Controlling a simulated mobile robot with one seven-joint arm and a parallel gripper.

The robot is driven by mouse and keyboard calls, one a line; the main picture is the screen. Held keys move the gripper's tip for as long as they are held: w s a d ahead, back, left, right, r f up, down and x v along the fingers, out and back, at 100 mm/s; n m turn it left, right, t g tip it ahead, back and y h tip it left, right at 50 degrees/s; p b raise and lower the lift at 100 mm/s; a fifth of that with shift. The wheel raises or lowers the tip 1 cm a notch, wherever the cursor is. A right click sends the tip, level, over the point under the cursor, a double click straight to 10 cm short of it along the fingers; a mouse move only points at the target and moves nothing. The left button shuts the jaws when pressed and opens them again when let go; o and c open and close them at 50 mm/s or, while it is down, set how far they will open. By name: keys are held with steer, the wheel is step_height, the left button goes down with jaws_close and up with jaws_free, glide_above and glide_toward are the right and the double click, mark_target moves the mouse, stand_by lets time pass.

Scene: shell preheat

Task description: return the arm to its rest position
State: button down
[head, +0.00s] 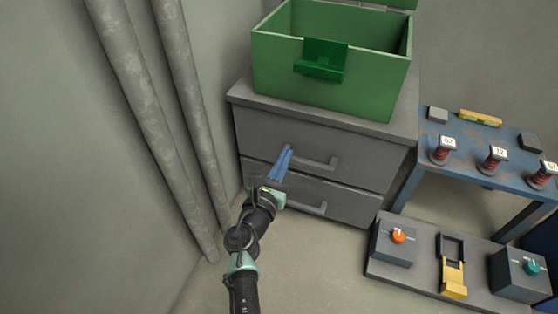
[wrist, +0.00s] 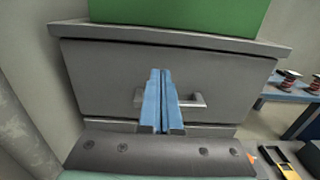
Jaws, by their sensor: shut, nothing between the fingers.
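My gripper (head: 285,160) has blue fingers that are shut together with nothing between them. In the head view my arm reaches up from the bottom, and the fingertips show in front of the upper drawer of a grey cabinet (head: 265,127). In the wrist view the shut fingers (wrist: 160,95) point at the drawer front (wrist: 100,80) and overlap its handle (wrist: 196,100). I cannot tell whether they touch it. Both drawers look closed.
An open green box (head: 300,75) stands on the cabinet. Two pipes (head: 145,95) run along the left wall. A blue table (head: 460,150) holds labelled red spools (head: 440,150). A grey floor panel (head: 420,278) carries an orange knob (head: 398,236), a yellow piece (head: 454,280) and a teal knob (head: 533,267).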

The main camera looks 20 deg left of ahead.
steer(key=shift+s+p, duration=0.35)
steer(key=shift+s, duration=1.1)
steer(key=d+r+m+t+h+p, duration=0.15)
steer(key=d+r+m, duration=0.25)
steer(key=r+m, duration=0.65)
steer(key=d+r+m+t+h+p, duration=0.1)
steer(key=d+r+m+p, duration=0.4)
steer(key=r, duration=1.1)
steer(key=d+r+m+t+h, duration=0.1)
steer(key=d+r+m, duration=0.2)
steer(key=r+m, duration=0.85)
steer(key=s+d+r+m+t+y+p, duration=0.1)
steer(key=s+r+m+t+p, duration=0.15)
steer(key=s+r, duration=0.55)
steer(key=s+d+r+m+t+y+p, duration=0.1)
steer(key=s+r+m+t+y, duration=0.3)
steer(key=r, duration=0.8)
steer(key=s+d+r+m+h+p, duration=0.1)
steer(key=s+r+m+p, duration=0.1)
steer(key=s+r, duration=0.7)
step_height(320, 180, up, 38)
steer(key=w+p, duration=0.2)
steer(key=p, duration=3.4)
steer(key=shift+w+f+g, duration=0.25)
steer(key=shift+w+g, duration=0.05)
steer(key=shift+w, duration=0.05)
